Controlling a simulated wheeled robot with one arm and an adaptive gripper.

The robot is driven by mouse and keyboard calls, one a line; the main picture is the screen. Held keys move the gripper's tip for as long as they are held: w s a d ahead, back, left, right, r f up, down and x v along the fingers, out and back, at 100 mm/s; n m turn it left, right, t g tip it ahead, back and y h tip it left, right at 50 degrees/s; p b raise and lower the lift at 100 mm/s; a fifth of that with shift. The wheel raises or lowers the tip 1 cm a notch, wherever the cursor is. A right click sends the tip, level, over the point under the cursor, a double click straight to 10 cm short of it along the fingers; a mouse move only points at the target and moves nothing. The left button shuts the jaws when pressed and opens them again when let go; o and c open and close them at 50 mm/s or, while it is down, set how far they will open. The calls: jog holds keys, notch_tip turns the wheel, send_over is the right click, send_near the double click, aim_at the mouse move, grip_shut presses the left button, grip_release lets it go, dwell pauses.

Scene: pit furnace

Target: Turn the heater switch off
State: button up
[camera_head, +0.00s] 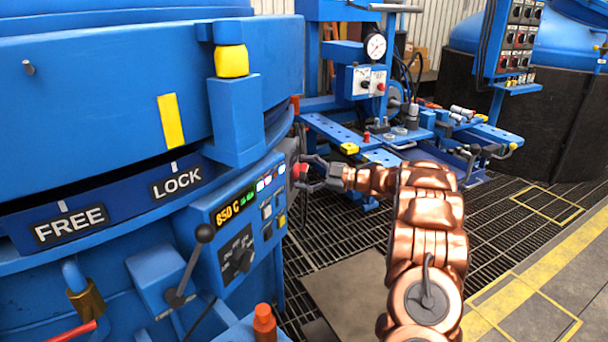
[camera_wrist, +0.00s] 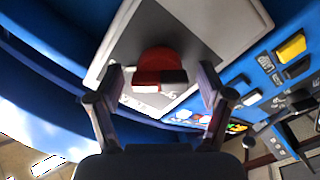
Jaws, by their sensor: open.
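A red rotary switch (camera_wrist: 160,62) with a red and black handle bar sits on a light grey plate (camera_wrist: 205,25) in the wrist view. I take it for the heater switch, but I cannot read its label. In the head view the red switch (camera_head: 296,171) shows at the right edge of the blue furnace, partly hidden by my fingers. My gripper (camera_head: 307,173) is open in front of it. In the wrist view my gripper's fingertips (camera_wrist: 162,80) stand on either side of the handle bar, with visible gaps and nothing held.
A control panel (camera_head: 240,225) with a lit display, a black knob (camera_head: 238,256) and several buttons is beside the switch. A lever (camera_head: 190,265) with a black ball sticks out in front. A blue workbench (camera_head: 365,150) stands behind my arm. The grating floor at right is clear.

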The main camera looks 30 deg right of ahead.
jog(key=c, duration=1.2)
jog(key=shift+o, duration=0.2)
jog(key=shift+f, duration=0.1)
jog(key=n+b, duration=0.5)
jog(key=shift+f+n, duration=0.1)
jog(key=shift+n, duration=0.3)
jog(key=n+b, duration=0.5)
jog(key=shift+f, duration=0.1)
jog(key=n+b, duration=0.2)
jog(key=n, duration=0.2)
jog(key=shift+r, duration=0.2)
jog(key=n, duration=0.5)
